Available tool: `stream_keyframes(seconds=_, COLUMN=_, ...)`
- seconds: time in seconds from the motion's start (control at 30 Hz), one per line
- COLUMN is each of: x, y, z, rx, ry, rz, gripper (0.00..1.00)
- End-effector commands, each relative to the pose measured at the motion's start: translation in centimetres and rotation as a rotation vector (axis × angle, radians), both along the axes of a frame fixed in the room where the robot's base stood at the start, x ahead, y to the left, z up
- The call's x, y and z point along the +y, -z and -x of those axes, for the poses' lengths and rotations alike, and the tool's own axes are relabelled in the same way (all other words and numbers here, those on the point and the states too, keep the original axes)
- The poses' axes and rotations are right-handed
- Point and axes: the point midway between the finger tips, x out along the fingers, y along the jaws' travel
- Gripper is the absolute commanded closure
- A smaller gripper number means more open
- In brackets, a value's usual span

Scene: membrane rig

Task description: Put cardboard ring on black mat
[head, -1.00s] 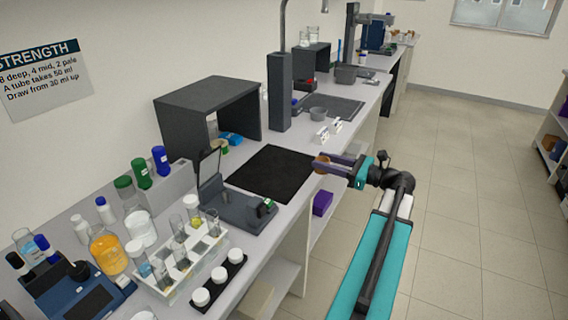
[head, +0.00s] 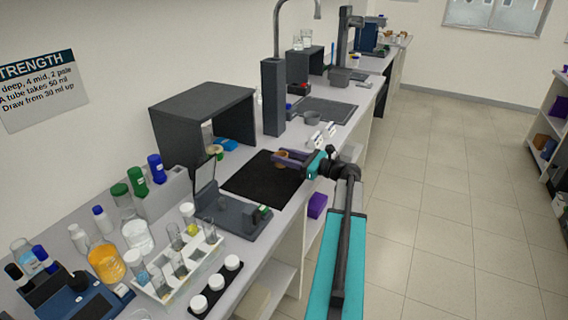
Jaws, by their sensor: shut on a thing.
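The cardboard ring (head: 281,162) is a small brown ring held between the fingers of my gripper (head: 284,158). My gripper is shut on it and reaches in from the right. The black mat (head: 258,187) lies flat on the light bench top. The ring appears over the mat's far right part. I cannot tell whether it touches the mat or hangs a little above it. The fingers hide part of the ring.
A dark grey device (head: 228,214) with an upright panel stands at the mat's near left edge. A dark open-fronted box (head: 203,110) stands behind the mat, and a dark column (head: 273,97) beyond it. Most of the mat is bare.

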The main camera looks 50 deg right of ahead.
Motion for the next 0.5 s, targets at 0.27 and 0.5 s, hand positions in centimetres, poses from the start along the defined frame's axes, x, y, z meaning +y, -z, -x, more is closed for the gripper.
stream_keyframes(seconds=0.27, x=-0.01, y=0.03, z=-0.05, rx=0.000, ry=0.001, rz=0.000, gripper=0.84)
stream_keyframes(seconds=0.5, x=-0.05, y=0.90, z=-0.03, rx=0.001, ry=0.001, rz=-0.003, gripper=0.84)
